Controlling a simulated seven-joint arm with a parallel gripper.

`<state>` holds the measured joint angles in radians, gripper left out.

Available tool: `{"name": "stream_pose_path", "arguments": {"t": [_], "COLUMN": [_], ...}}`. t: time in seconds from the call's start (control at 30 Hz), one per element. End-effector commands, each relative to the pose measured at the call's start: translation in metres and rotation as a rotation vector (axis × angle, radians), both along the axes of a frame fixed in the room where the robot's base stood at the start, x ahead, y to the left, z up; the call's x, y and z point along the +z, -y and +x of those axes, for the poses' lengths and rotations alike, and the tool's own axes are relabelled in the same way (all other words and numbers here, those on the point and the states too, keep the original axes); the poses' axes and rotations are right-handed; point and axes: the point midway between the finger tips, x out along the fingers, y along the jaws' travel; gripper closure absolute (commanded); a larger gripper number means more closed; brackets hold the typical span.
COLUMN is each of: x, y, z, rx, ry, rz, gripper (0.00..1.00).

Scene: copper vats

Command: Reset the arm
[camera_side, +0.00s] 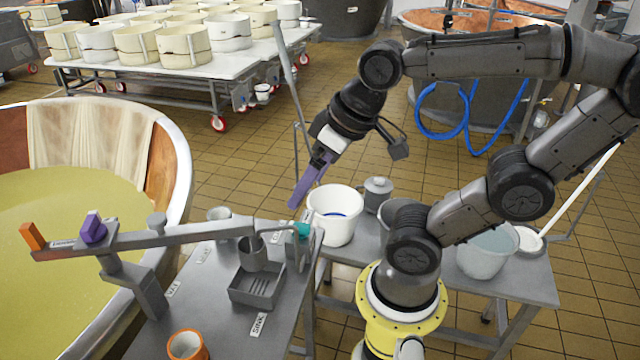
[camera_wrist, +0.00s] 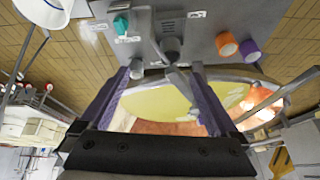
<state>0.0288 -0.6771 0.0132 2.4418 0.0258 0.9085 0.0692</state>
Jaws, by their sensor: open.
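My gripper (camera_side: 300,196) hangs in the air above the steel bench, its purple fingers slanting down and to the left, just left of and above the white bucket (camera_side: 333,226). In the wrist view my gripper (camera_wrist: 161,72) has its two purple fingers spread wide apart, with nothing held between them. My arm is bent, with its upper link running across the top right of the side view. The wrist view looks past the fingers to the bench (camera_wrist: 200,35) and the vat (camera_wrist: 160,100).
A copper vat (camera_side: 172,140) of yellow liquid stands at left. A tray (camera_side: 257,293) labelled SINK, an orange cup (camera_side: 187,346) and a teal knob (camera_side: 302,230) are nearby. A grey-lidded pot (camera_side: 378,195) stands behind.

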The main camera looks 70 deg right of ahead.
Motion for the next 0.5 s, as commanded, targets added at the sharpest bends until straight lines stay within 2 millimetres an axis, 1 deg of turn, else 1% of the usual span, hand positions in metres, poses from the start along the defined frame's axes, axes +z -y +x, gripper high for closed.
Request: {"name": "stream_pose_path", "arguments": {"t": [0.03, 0.17, 0.5], "x": [-0.0017, -0.0054, -0.0057], "y": [-0.001, -0.0006, -0.0006], "z": [-0.0072, -0.0158, -0.0163], "rx": [0.039, 0.092, 0.097], "ry": [0.018, 0.036, 0.036], "rz": [-0.022, -0.056, -0.059], "gripper": [0.04, 0.04, 0.04]}}
